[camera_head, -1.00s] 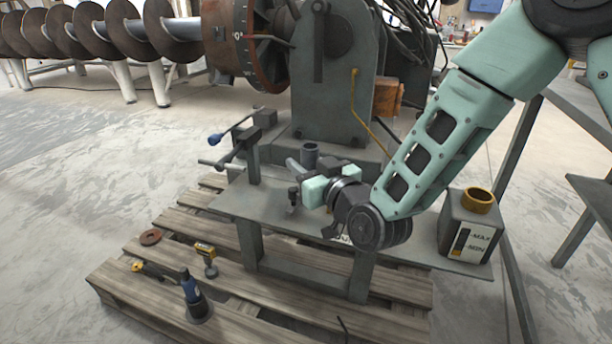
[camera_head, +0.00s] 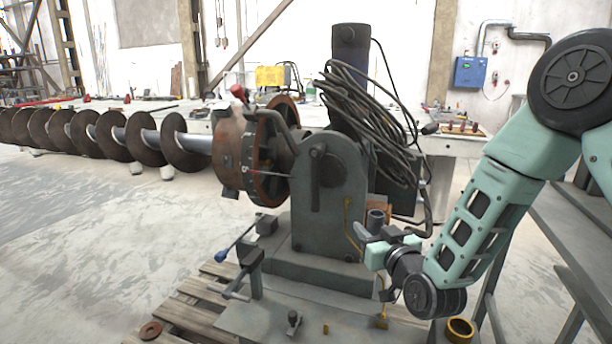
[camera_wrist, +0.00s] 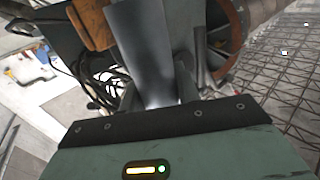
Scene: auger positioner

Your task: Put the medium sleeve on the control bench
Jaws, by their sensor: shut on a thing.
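The grey positioner (camera_head: 325,205) with loose black cables (camera_head: 365,115) stands between my gripper and the back bench. A wooden tray with several small parts (camera_head: 462,126) lies on that bench.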

